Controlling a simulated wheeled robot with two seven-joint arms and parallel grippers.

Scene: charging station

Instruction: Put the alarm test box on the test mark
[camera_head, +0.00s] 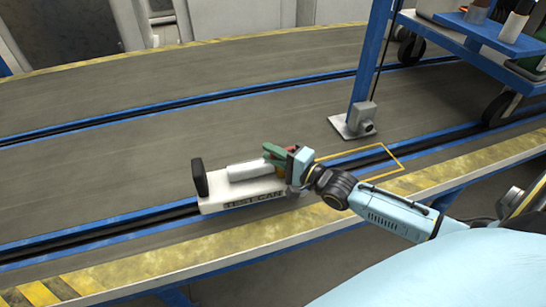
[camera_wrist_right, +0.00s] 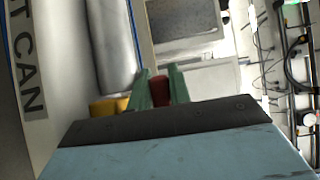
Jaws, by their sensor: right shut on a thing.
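The alarm test box (camera_head: 238,197) is a white base lettered "TEST CAN", with a pale cylinder on top and a black upright plate at its left end. It lies over the blue-edged rail; I cannot tell whether it touches the surface. My right gripper (camera_head: 274,153) is at its right end, its green fingers shut on a small red part. The wrist view shows the fingers (camera_wrist_right: 160,90) around that red part, beside the cylinder and the lettered white side (camera_wrist_right: 35,120). The test mark, a yellow outline (camera_head: 392,156), lies to the right, partly behind my right arm. My left gripper is out of view.
A blue post (camera_head: 370,65) on a pale foot stands behind the mark. A blue cart (camera_head: 490,35) with black wheels stands at the upper right. A yellow-black striped edge (camera_head: 100,278) runs along the front. The grey deck behind the box is clear.

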